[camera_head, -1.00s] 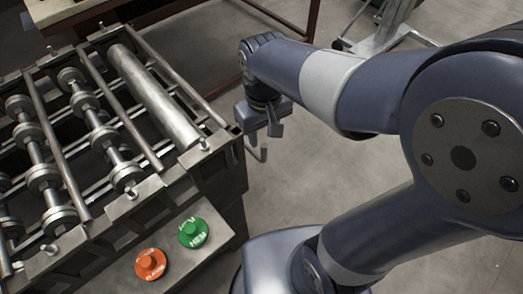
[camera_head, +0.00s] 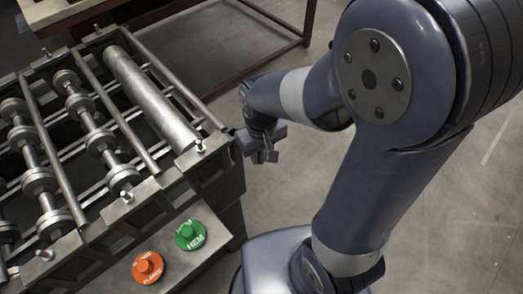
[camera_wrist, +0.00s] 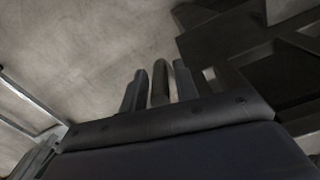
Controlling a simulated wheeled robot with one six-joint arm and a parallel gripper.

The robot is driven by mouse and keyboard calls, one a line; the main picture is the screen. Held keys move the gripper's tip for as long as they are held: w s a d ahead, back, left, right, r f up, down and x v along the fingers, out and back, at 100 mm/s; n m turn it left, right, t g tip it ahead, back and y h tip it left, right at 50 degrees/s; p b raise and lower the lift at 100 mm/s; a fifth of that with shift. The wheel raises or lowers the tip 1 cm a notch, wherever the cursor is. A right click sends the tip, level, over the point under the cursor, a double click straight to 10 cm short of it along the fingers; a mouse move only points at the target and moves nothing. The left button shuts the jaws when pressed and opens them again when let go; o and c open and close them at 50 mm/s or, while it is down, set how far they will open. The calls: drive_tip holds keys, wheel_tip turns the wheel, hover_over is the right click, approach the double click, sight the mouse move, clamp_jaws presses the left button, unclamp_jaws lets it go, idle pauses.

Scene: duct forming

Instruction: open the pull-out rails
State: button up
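The roll-forming machine (camera_head: 150,190) stands at the left with its rollers and bars on top. My gripper (camera_head: 265,156) is beside its right end, pointing down, close to the frame's outer face. In the wrist view my two fingers (camera_wrist: 160,92) stand upright, with a narrow dark upright bar (camera_wrist: 160,80) between them. The bar looks like a handle of the pull-out rails. Only thin gaps show beside it, and I cannot tell whether the fingers press on it. In the head view the handle is hidden behind my gripper.
A green HEM button (camera_head: 190,235) and an orange button (camera_head: 147,268) sit on a ledge at the machine's front. A table with a red-brown frame (camera_head: 262,55) stands behind. The grey floor (camera_head: 450,200) to the right is clear.

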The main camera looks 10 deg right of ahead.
clamp_jaws()
idle(0.3)
